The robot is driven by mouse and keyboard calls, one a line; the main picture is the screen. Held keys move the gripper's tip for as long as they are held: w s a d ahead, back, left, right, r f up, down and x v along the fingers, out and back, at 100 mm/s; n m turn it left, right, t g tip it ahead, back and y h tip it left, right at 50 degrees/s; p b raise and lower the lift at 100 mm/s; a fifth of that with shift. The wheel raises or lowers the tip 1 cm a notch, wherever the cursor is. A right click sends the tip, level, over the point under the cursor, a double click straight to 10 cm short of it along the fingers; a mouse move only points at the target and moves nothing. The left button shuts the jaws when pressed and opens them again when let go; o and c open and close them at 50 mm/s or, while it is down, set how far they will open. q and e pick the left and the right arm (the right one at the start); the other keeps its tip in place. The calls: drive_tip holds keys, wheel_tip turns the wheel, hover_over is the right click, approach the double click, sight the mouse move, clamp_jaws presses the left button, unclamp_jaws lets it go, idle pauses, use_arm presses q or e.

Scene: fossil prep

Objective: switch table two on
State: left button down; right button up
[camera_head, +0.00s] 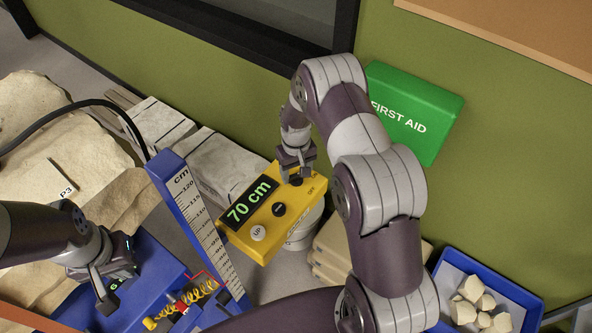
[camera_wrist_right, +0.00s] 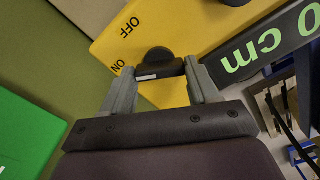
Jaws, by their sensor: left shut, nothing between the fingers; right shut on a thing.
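A yellow control box (camera_head: 262,243) stands tilted near the wall, with a lit display reading 70 cm (camera_head: 252,201), a pale UP button (camera_head: 258,233) and a black button (camera_head: 279,209). At its far end is a black rotary knob (camera_wrist_right: 158,63) with a white mark, beside printed OFF and ON labels. My right gripper (camera_head: 297,172) is shut on the knob; the wrist view shows its fingers (camera_wrist_right: 160,80) on both sides of it. My left gripper (camera_head: 106,293) is shut and empty over a blue unit (camera_head: 150,262) with a small, partly hidden green-lit display.
A blue upright cm scale (camera_head: 187,200) stands between the left gripper and the yellow box. Pale rock slabs (camera_head: 60,130) lie at left. A blue tray (camera_head: 530,297) of stone pieces is at lower right. A green FIRST AID box (camera_head: 415,110) is by the wall.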

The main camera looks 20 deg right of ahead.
sight(296, 174)
drive_tip(key=o, duration=1.1)
drive_tip(key=shift+w+r, duration=0.15)
drive_tip(key=shift+r, duration=0.1)
drive_tip(key=shift+c, duration=0.2)
drive_tip(key=shift+f, duration=0.1)
wheel_tip(296, 174, up, 13)
drive_tip(key=b, duration=0.3)
drive_tip(key=shift+s+f, duration=0.1)
drive_tip(key=shift+s, duration=0.1)
